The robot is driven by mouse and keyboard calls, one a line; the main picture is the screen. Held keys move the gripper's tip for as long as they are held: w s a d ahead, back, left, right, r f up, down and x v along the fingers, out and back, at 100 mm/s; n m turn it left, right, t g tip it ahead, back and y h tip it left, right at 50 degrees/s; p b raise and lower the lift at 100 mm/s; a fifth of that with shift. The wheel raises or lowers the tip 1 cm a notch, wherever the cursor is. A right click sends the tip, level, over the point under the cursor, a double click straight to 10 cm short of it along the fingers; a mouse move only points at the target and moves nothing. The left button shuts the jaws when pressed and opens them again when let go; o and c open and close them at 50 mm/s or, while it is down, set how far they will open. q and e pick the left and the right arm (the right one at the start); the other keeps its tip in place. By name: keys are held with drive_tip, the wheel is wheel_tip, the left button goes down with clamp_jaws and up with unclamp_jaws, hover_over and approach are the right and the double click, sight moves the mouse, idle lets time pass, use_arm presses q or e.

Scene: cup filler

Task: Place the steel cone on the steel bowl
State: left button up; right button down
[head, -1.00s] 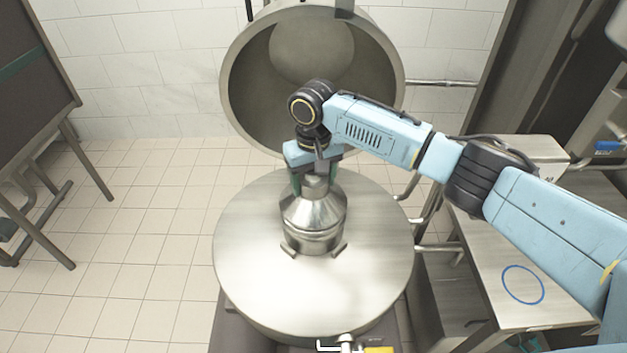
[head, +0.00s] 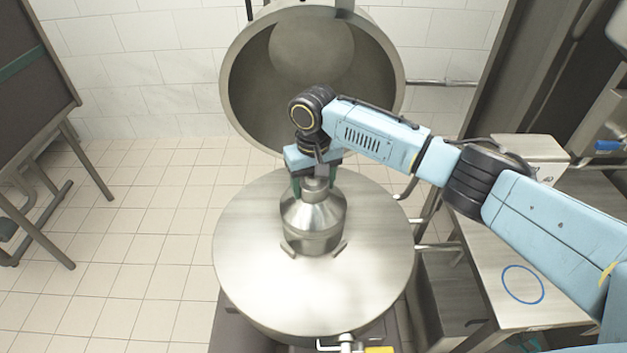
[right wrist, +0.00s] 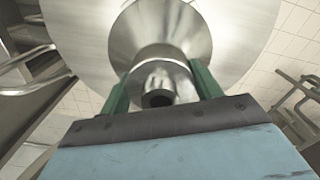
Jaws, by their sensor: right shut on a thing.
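The steel cone (head: 314,212) stands upright over the middle of the round steel lid of the bowl (head: 375,265), between small brackets. I cannot tell whether its base touches the lid. My right gripper (head: 314,186) comes from above and is shut on the cone's narrow top neck. In the right wrist view the green fingers (right wrist: 164,84) sit on either side of the neck, and the cone (right wrist: 170,35) flares out beyond them over the lid (right wrist: 85,30). My left gripper is not in view.
A large open steel vessel (head: 245,95) tilts behind the bowl. At right is a steel table (head: 490,265) with a blue ring (head: 523,284) marked on it. A dark board on legs (head: 40,75) stands at left. The tiled floor (head: 130,230) between is clear.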

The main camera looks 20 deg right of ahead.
drive_tip(key=shift+c, duration=1.2)
unclamp_jaws()
wheel_tip(320, 180, up, 14)
drive_tip(key=shift+f+p, duration=0.25)
drive_tip(key=shift+p, duration=0.15)
